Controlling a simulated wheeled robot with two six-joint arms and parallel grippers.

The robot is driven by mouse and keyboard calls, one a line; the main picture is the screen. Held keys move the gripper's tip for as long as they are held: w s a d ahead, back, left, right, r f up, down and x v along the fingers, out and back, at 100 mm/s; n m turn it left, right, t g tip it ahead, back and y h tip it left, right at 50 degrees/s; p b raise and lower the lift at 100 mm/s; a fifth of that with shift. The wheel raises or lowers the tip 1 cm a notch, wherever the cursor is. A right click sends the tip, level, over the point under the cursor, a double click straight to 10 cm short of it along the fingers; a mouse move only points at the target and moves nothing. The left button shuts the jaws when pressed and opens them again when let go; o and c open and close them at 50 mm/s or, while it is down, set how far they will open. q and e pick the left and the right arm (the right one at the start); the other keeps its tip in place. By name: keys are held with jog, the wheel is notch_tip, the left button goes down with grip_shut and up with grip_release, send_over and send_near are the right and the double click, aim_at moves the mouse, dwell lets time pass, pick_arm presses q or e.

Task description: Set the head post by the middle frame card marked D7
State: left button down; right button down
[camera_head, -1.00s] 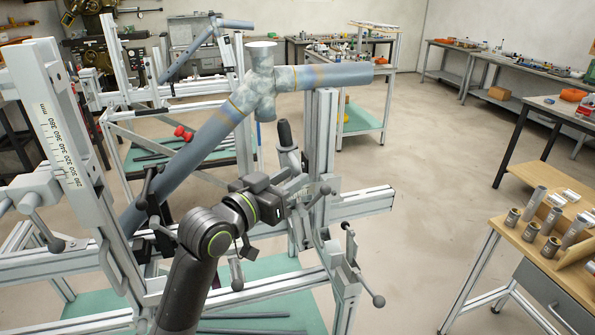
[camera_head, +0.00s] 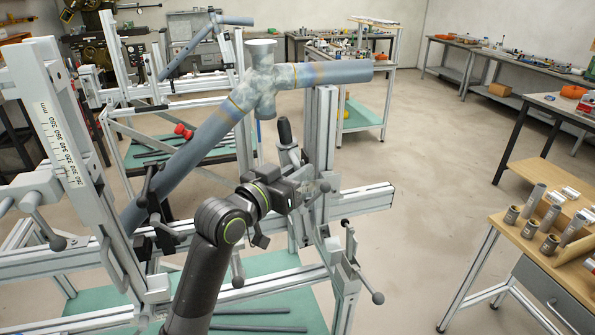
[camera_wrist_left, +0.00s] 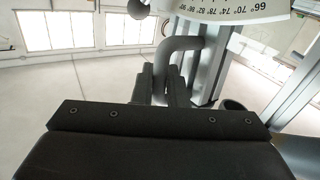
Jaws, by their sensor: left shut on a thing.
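My left gripper (camera_head: 308,190) is shut on a bent grey bar (camera_wrist_left: 180,50) beside the upright aluminium post (camera_head: 322,140) on the right of the near jig. In the left wrist view the dark fingers (camera_wrist_left: 162,86) meet around the bar's lower end. A pale curved angle scale (camera_wrist_left: 225,8) with numbers from 66 into the eighties shows above the bar; its pointer is not readable. Blue-grey frame tubes (camera_head: 335,73) with a mottled joint lie across the jig. I cannot make out a card marked D7. My right gripper is out of view.
A slanted post with a millimetre scale (camera_head: 62,150) stands at the left. A black-knobbed lever (camera_head: 284,133) and a lower clamp lever (camera_head: 350,245) are close to my gripper. A wooden bench (camera_head: 520,225) with metal cylinders is at the right. The floor between is clear.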

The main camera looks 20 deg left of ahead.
pick_arm(q)
jog(key=shift+s+a+f+n+t+b, duration=0.15)
jog(key=shift+s+a+n+t+b, duration=0.15)
jog(key=shift+a, duration=0.25)
jog(key=shift+s+a+f+n+t+b, duration=0.1)
jog(key=shift+s+a+f+t+b, duration=0.1)
jog(key=shift+s+a, duration=0.25)
jog(key=c, duration=1.5)
grip_release()
jog(key=shift+a, duration=0.1)
jog(key=shift+r, duration=0.1)
